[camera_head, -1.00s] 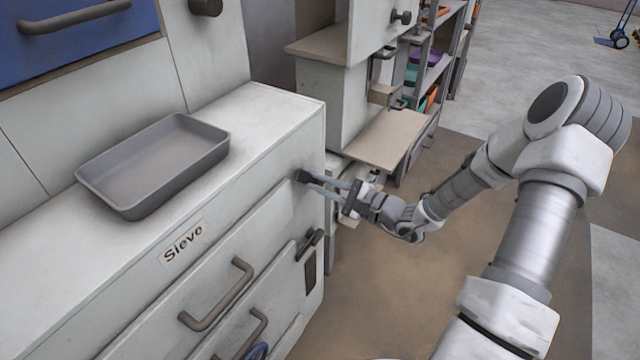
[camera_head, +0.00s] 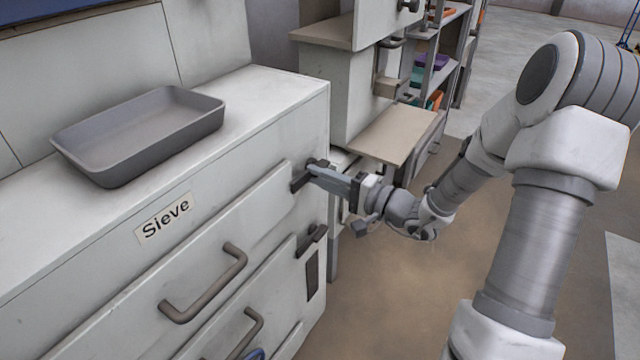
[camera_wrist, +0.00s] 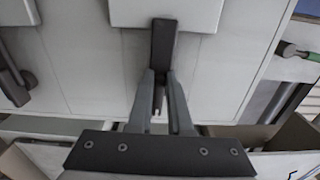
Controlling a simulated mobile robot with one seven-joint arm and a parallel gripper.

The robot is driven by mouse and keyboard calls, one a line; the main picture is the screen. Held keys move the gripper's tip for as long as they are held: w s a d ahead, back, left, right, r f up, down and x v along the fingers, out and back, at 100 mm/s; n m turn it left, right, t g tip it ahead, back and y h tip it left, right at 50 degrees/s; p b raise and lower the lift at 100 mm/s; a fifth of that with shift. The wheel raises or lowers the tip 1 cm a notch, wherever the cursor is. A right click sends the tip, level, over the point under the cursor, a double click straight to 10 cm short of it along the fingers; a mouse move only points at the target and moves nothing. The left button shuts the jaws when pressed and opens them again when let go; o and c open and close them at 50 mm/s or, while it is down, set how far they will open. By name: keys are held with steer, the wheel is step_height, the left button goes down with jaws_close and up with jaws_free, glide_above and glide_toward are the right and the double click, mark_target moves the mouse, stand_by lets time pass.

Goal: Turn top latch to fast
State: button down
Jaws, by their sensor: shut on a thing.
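The top latch (camera_head: 301,180) is a short dark bar on the right end of the white cabinet front, beside the top drawer front labelled Sieve (camera_head: 225,238). My gripper (camera_head: 317,170) is shut on the latch near its pivot end. In the wrist view, both fingers (camera_wrist: 160,92) close around the near end of the latch (camera_wrist: 164,42). The latch's far end lies over the edge of the drawer panel (camera_wrist: 190,12). The fingers partly hide its pivot.
A second dark latch (camera_head: 312,240) sits below, beside the lower drawer. A grey tray (camera_head: 140,150) stands on the cabinet top. Drawer handles (camera_head: 205,290) stick out in front. A beige shelf (camera_head: 395,135) stands behind my gripper. The floor at right is open.

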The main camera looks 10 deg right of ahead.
steer(key=shift+d+f+n, duration=0.1)
steer(key=shift+n, duration=0.2)
steer(key=c, duration=0.8)
jaws_free()
steer(key=shift+c, duration=0.2)
steer(key=p+v, duration=0.3)
steer(key=v, duration=1.4)
steer(key=shift+s+d, duration=0.1)
steer(key=shift+s, duration=0.05)
